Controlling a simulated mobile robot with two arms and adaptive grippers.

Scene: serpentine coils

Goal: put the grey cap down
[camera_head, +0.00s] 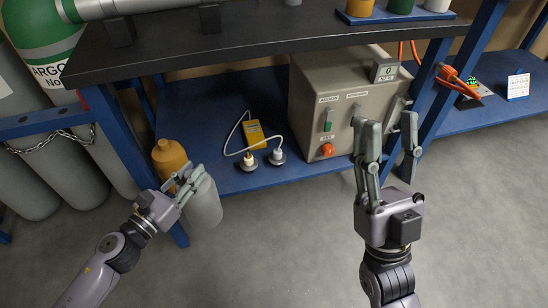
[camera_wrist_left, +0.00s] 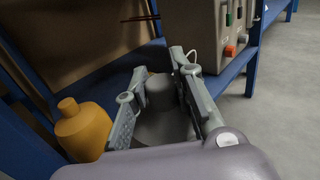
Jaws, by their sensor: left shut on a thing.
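The grey cap (camera_head: 205,206) is a dull grey rounded body with a narrower top. It hangs in my left gripper (camera_head: 185,184), just in front of the blue lower shelf's left front corner. In the left wrist view the cap (camera_wrist_left: 160,125) sits between the two fingers of the left gripper (camera_wrist_left: 155,90), which are shut on it. The fingers cover part of its sides. My right gripper (camera_head: 390,135) is open and empty, its fingers apart in front of the beige box's right side.
An orange bottle (camera_head: 169,156) stands close beside the cap; it also shows in the left wrist view (camera_wrist_left: 82,130). The blue lower shelf (camera_head: 240,178) carries a yellow meter (camera_head: 253,134), two plugs and the beige box (camera_head: 325,95). Grey gas cylinders stand left. The floor (camera_head: 290,240) is clear.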

